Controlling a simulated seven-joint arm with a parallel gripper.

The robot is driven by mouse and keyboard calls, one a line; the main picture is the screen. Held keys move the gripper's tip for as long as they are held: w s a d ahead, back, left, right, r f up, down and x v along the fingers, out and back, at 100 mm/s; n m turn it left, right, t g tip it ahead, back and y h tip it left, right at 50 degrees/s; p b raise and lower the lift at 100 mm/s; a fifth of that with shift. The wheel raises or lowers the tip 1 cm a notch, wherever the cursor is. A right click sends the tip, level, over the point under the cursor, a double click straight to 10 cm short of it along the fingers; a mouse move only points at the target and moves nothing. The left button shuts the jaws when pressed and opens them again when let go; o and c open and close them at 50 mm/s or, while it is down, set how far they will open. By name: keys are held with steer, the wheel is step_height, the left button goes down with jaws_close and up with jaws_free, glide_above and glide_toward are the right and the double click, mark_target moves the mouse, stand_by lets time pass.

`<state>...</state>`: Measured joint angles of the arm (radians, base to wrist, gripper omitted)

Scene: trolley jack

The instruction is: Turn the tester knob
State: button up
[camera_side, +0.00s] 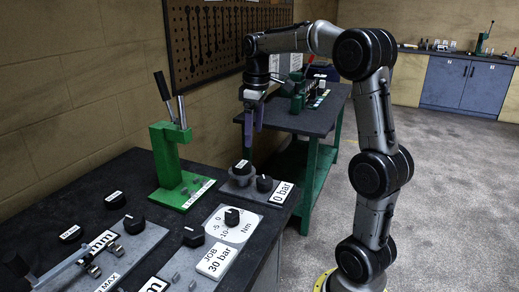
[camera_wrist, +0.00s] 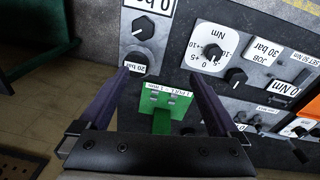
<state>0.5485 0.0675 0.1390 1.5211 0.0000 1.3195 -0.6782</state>
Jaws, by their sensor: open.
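No label I can read says tester, so I cannot tell which black knob is meant. The 0 bar panel (camera_side: 236,190) has a black knob (camera_side: 264,183); this knob also shows in the wrist view (camera_wrist: 143,28). Behind it stands a round black cap labelled 20 bar (camera_wrist: 137,64). The white Nm dial has a pointer knob (camera_side: 232,216), seen too in the wrist view (camera_wrist: 212,52). My gripper (camera_side: 248,152) is open and points down above the back of the 0 bar panel. Its purple fingers frame the wrist view (camera_wrist: 158,72), with nothing between them touching.
A green press (camera_side: 170,160) with upright levers stands left of my gripper. More knobs and a JOB 30 bar plate (camera_side: 218,260) lie nearer the front. A green-legged bench (camera_side: 312,118) with items is behind. A pegboard (camera_side: 225,40) hangs on the wall.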

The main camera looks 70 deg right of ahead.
steer(key=s+a+r+n+t, duration=0.1)
steer(key=s+a, duration=0.3)
steer(key=a, duration=0.4)
steer(key=s+a+r+n+t, duration=0.1)
steer(key=s+a+r+t, duration=0.1)
steer(key=s+a, duration=0.2)
steer(key=a, duration=0.3)
steer(key=shift+s+a, duration=0.35)
steer(key=shift+a, duration=0.05)
